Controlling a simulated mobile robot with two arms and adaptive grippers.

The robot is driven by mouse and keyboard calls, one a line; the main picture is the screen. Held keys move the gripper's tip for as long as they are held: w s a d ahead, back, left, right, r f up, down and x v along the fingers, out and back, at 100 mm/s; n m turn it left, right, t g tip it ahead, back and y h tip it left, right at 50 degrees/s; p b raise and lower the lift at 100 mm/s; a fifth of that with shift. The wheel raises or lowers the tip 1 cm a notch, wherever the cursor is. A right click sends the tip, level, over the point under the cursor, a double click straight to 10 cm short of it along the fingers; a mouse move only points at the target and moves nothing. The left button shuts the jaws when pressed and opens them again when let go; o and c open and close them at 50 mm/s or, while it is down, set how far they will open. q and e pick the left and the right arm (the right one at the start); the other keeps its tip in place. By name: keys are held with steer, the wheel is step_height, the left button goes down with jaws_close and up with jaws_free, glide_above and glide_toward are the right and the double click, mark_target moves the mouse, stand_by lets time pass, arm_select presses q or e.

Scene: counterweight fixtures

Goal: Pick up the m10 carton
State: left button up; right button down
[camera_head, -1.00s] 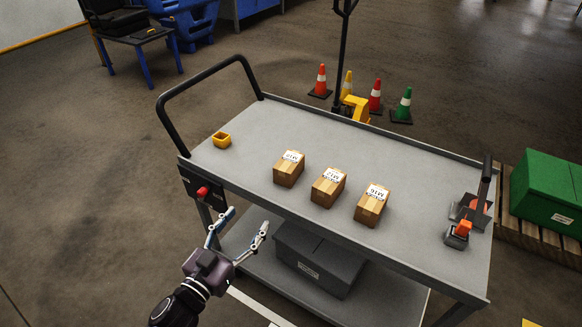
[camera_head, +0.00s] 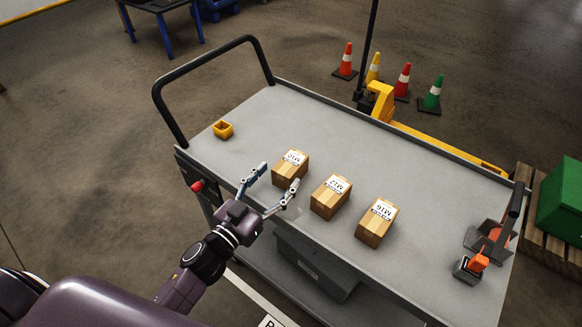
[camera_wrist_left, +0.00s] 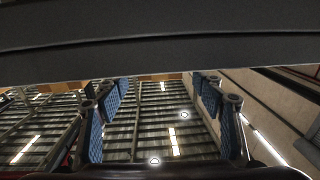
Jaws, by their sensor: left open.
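The M10 carton (camera_head: 289,170) is a small brown box with a white label on top. It stands upright on the grey cart top (camera_head: 400,180), leftmost in a row of three cartons. My left gripper (camera_head: 278,177) is open and empty at the cart's near edge, its fingers pointing towards the M10 carton. One fingertip is left of the carton and the other overlaps its near side in the head view; I cannot tell if they touch. My right gripper is out of view.
The M12 carton (camera_head: 330,198) and M16 carton (camera_head: 376,224) stand close by to the right. An orange-and-grey fixture (camera_head: 488,250) is at the right end. The far cart top is clear.

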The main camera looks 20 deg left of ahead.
mark_target(287, 166)
arm_select(q)
steer(key=x, duration=0.4)
steer(key=shift+w+f+p, duration=0.1)
steer(key=shift+f+p, duration=0.15)
steer(key=shift+p, duration=0.05)
steer(key=shift+w+d, duration=0.1)
steer(key=shift+w, duration=0.35)
steer(key=c, duration=1.6)
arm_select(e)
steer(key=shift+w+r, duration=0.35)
arm_select(q)
steer(key=shift+r, duration=0.1)
